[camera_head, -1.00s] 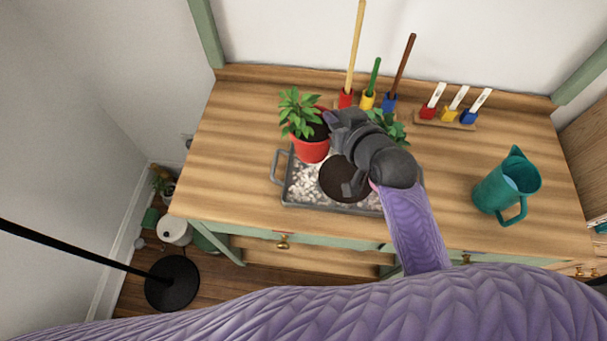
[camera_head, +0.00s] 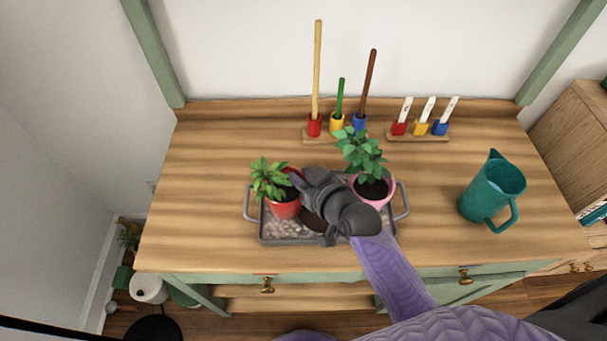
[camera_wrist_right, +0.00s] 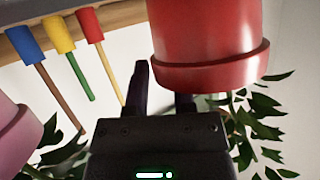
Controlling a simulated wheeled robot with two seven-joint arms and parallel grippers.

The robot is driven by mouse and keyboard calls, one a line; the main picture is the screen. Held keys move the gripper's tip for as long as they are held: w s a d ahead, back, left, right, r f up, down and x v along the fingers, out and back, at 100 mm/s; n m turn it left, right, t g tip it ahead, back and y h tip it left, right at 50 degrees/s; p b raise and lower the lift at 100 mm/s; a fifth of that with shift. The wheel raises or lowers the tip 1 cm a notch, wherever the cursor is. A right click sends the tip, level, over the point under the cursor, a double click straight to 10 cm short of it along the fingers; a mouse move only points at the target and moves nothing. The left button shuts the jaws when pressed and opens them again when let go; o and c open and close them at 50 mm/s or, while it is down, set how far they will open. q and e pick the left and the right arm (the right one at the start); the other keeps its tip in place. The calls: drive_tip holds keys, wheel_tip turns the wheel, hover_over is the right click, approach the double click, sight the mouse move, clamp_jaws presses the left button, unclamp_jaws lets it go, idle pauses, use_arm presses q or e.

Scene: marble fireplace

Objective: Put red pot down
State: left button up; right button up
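The red pot (camera_head: 284,209) with a leafy plant stands upright over the left part of the grey tray (camera_head: 262,236). My right gripper (camera_head: 296,181) is at the pot's right rim. In the right wrist view, the red pot (camera_wrist_right: 208,40) hangs upside down in the picture, with its rim at my right gripper (camera_wrist_right: 165,90): one finger is outside the wall and the other is hidden behind the rim. The gripper looks shut on the rim. Whether the pot's base touches the tray is unclear. My left gripper is out of view.
A pink pot (camera_head: 384,191) with a plant stands at the tray's right, close to my right wrist. Behind are long-handled tools in a wooden holder (camera_head: 320,137) and small tools in another holder (camera_head: 420,137). A teal jug (camera_head: 487,196) stands right. The left tabletop is clear.

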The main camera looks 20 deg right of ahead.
drive_tip(key=shift+o, duration=0.3)
drive_tip(key=shift+r, duration=0.15)
drive_tip(key=shift+s+d+r+p, duration=0.1)
drive_tip(key=shift+s+r+p, duration=0.1)
drive_tip(key=shift+s+p, duration=0.1)
drive_tip(key=p+v, duration=0.3)
drive_tip(key=v, duration=0.8)
drive_tip(key=shift+s+d, duration=0.1)
drive_tip(key=shift+s, duration=0.05)
